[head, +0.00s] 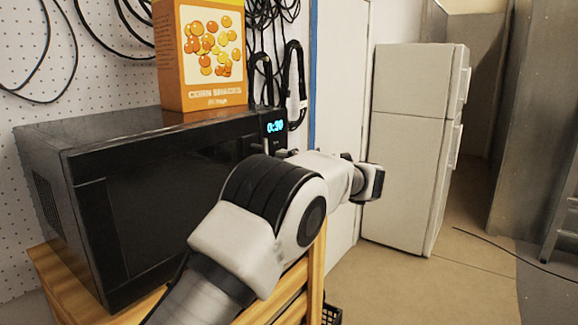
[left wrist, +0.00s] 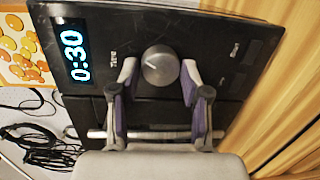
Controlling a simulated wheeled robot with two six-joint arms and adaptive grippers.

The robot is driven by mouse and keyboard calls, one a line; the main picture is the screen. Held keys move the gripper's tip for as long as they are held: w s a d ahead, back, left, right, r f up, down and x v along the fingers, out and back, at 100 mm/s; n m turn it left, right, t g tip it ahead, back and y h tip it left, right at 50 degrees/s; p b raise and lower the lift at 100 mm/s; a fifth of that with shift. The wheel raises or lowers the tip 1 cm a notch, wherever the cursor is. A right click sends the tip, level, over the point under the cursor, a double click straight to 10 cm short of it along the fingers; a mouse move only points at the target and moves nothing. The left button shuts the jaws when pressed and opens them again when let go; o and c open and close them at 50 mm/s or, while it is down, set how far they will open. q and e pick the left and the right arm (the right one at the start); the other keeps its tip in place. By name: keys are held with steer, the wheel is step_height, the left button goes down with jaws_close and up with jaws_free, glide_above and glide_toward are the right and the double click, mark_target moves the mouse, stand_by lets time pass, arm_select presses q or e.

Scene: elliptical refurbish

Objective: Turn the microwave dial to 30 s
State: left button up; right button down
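The black microwave (head: 165,200) stands on a wooden stand with its control panel at the right end. The lit display (head: 275,127) reads 0:30, and it also shows in the left wrist view (left wrist: 74,54). The round grey dial (left wrist: 160,66) has a light pointer mark on its face. My left gripper (left wrist: 160,80) has one fingertip on each side of the dial, close against it with no clear gap. In the head view my left arm hides the dial and most of that gripper. My right gripper is not in view.
An orange corn snacks box (head: 200,55) stands on top of the microwave. Black cables (head: 290,75) hang on the pegboard behind. A white fridge (head: 410,145) stands at the right, with open floor in front. The wooden stand (left wrist: 270,90) lies close to the gripper.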

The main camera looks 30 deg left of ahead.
arm_select(q)
steer(key=shift+o, duration=0.3)
steer(key=shift+a, duration=0.25)
steer(key=v, duration=0.7)
steer(key=shift+d, duration=0.25)
steer(key=shift+a, duration=0.1)
